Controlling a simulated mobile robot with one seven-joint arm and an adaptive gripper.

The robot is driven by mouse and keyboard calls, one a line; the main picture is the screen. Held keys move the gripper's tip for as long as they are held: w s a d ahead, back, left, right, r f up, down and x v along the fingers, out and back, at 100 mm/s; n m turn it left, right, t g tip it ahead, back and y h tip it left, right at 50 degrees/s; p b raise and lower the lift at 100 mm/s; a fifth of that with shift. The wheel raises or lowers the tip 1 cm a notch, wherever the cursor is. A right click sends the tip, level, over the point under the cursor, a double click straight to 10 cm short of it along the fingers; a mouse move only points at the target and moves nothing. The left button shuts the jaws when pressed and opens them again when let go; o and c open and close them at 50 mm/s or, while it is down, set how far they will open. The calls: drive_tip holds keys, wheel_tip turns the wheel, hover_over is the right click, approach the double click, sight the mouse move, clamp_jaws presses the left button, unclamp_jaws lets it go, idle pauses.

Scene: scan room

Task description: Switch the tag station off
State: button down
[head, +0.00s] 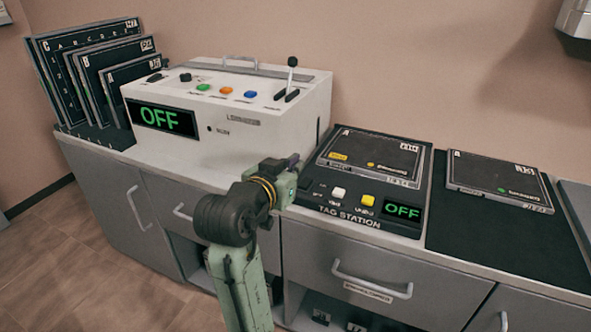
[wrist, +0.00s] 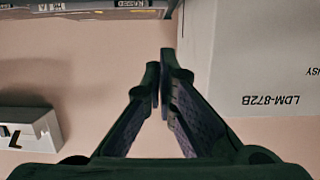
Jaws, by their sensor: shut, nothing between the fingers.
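The tag station (head: 349,225) is a black panel on the counter, right of the white machine. Its small display (head: 403,210) reads OFF in green. A white button (head: 338,193) and a yellow button (head: 368,201) sit on its front strip; a dark switch lies left of them, too small to read. A dark cassette marked with a yellow label (head: 371,157) lies on top of the station. My gripper (head: 293,163) is at the station's left edge, above the counter front; in the wrist view its fingers (wrist: 164,82) are closed together and empty.
The white machine (head: 230,146) also displays OFF and carries buttons and a lever (head: 291,66). Upright cassettes (head: 93,72) stand far left. Another cassette (head: 499,181) lies on a dark mat at right. Drawers with handles (head: 371,285) are below. A wall box (head: 577,22) hangs upper right.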

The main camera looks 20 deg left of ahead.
drive_tip(key=p, duration=0.1)
hover_over(305, 186)
drive_tip(key=w, duration=0.1)
drive_tip(key=shift+w+f, duration=0.2)
drive_tip(key=shift+f, duration=0.65)
wheel_tip(305, 186, down, 3)
drive_tip(key=shift+r, duration=0.15)
drive_tip(key=shift+f, duration=0.7)
drive_tip(key=p, duration=0.2)
drive_tip(key=shift+w+r+g+p, duration=0.15)
drive_tip(key=shift+w+g+p, duration=0.05)
drive_tip(key=shift+g+p, duration=0.2)
drive_tip(key=shift+f+b, duration=0.35)
drive_tip(key=shift+f, duration=0.1)
drive_tip(key=shift+s, duration=0.85)
